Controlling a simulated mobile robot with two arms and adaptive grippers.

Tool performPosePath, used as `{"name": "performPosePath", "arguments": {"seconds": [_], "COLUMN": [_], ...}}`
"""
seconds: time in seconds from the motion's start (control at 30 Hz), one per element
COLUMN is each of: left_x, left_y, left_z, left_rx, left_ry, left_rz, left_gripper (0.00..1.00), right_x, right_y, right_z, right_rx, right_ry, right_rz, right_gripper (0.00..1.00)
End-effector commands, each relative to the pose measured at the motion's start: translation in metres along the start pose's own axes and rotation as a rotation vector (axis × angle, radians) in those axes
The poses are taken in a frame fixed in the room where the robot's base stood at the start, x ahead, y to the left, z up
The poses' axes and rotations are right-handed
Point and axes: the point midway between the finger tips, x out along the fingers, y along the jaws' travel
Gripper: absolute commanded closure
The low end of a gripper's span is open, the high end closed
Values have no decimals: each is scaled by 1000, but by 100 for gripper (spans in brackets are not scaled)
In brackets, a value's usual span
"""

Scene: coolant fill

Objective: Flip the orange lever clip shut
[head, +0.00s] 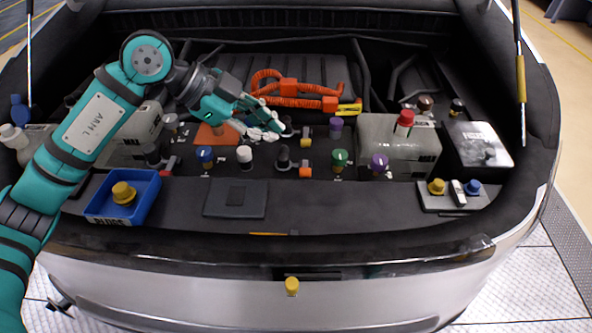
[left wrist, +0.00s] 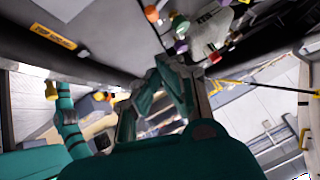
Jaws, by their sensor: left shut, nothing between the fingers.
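The front orange clip (head: 305,172) is nearer the bumper. I cannot tell which clip is the lever clip, or whether either is flipped open. My left gripper is shut and empty, its fingertips close to the rear black fitting (head: 288,127). It also shows in the left wrist view (left wrist: 172,75). My right gripper is not in view.
Coloured caps crowd the bay, including blue (head: 205,155), white (head: 244,155), green (head: 340,157) and purple (head: 379,163). Orange cables (head: 287,90) lie behind. A blue tray (head: 145,200) holds a yellow cap. The front ledge is clear around a dark flat pad (head: 236,205).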

Motion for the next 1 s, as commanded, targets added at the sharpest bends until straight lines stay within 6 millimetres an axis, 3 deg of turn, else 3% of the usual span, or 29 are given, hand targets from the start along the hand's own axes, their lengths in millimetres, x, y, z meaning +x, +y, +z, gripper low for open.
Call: {"name": "performPosePath", "arguments": {"seconds": [0.13,0.27,0.7,1.0], "left_x": [-2,10,99,123], "left_y": [0,0,-1,1], "left_z": [2,1,0,26], "left_rx": [-94,-104,-101,-101], "left_ry": [17,20,19,17], "left_rz": [-13,-11,-10,-13], "left_gripper": [100,100,100,100], "right_x": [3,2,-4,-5], "right_y": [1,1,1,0], "right_z": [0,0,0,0], "right_rx": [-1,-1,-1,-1], "right_ry": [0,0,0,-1], "right_rz": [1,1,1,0], "right_gripper": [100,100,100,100]}}
